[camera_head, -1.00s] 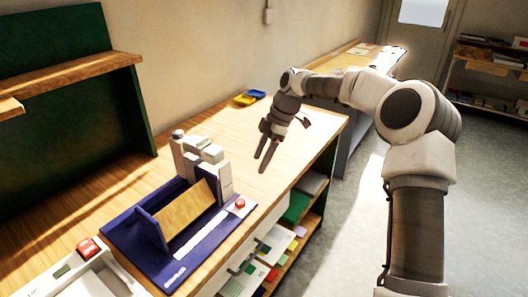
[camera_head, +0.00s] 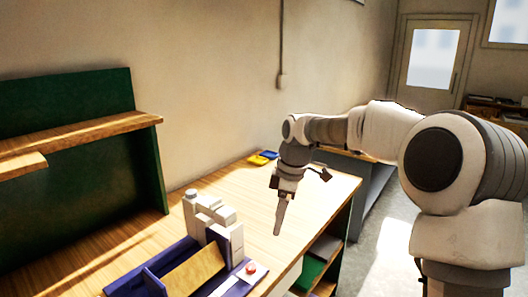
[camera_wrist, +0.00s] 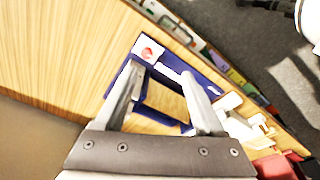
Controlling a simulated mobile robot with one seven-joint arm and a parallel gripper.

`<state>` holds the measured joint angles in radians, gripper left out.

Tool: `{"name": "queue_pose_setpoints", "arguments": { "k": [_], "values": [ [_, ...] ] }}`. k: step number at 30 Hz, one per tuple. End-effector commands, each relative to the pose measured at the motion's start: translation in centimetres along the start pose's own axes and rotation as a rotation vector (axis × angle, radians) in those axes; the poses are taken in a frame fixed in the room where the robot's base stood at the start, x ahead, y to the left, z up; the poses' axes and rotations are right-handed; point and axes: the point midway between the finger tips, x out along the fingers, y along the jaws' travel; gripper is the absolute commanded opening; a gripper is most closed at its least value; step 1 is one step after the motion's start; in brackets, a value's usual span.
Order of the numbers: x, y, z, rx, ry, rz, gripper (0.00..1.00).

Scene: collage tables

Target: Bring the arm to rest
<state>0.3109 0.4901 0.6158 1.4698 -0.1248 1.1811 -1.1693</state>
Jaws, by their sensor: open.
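My gripper (camera_head: 279,217) hangs from my bent arm above the wooden table (camera_head: 318,190), with its fingers pointing down. In the wrist view my gripper (camera_wrist: 168,82) shows two fingers spread apart with nothing held between them. Past the fingers lies a blue device with a red button (camera_wrist: 148,52), apart from them as far as I can tell. In the head view the fingers overlap, so their gap is hidden there.
The blue device (camera_head: 152,284) with white blocks (camera_head: 213,220) stands at the table's front left. Small blue and yellow trays (camera_head: 260,159) lie at the back. A green shelf unit (camera_head: 70,105) stands left. The tabletop around my gripper is clear.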

Motion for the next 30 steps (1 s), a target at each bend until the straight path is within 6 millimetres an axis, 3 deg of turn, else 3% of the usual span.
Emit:
{"name": "queue_pose_setpoints", "arguments": {
  "k": [9, 18, 24, 30],
  "values": [
    [-4.8, -6.9, 2.5, 0.337, -0.109, 0.180, 0.71],
    [-8.2, -13.9, 6.3, 0.702, -0.061, 0.357, 0.71],
    [-9.6, -19.4, 8.8, 0.959, 0.032, 0.437, 0.71],
    [-9.2, -24.5, 11.0, 1.203, 0.145, 0.467, 0.71]
  ]
}}
